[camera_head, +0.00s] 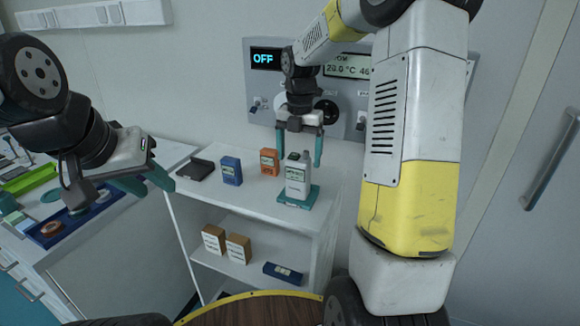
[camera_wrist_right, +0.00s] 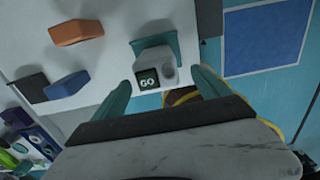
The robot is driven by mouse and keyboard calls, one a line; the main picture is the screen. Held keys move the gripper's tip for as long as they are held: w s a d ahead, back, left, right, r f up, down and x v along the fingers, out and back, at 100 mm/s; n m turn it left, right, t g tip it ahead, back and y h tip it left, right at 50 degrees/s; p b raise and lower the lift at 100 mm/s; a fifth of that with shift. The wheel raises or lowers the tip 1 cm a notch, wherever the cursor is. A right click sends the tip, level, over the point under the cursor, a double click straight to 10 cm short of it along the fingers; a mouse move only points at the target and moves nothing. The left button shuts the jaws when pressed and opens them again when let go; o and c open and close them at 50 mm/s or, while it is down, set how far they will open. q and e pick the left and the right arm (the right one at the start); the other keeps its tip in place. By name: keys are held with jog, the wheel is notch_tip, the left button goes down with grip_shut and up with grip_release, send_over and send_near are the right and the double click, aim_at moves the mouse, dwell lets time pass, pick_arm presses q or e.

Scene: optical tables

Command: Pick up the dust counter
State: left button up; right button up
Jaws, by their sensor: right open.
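The dust counter (camera_head: 298,180) is a white-grey handheld device with a small screen, upright on a teal base (camera_head: 312,198) on the white shelf top. In the right wrist view the dust counter (camera_wrist_right: 153,57) shows a dark screen reading "GO" and a round top part; its teal base (camera_wrist_right: 175,42) is behind it. My right gripper (camera_head: 299,158) is open and points down over the dust counter, its teal fingers at either side of the device's upper end. In the wrist view the right gripper (camera_wrist_right: 160,82) holds nothing. My left gripper (camera_head: 150,180) is at the left, away from it.
A blue device (camera_head: 231,171), an orange device (camera_head: 269,162) and a dark flat box (camera_head: 195,169) stand left of the dust counter. Two tan boxes (camera_head: 225,244) and a navy item (camera_head: 283,273) are on the lower shelf. A wall panel (camera_head: 262,100) is behind.

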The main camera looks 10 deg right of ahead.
aim_at(298, 175)
jog(key=shift+w+d, duration=0.1)
jog(key=shift+w, duration=0.1)
jog(key=f, duration=0.7)
jog(key=shift+w+f, duration=0.25)
jog(key=shift+f, duration=0.15)
grip_shut()
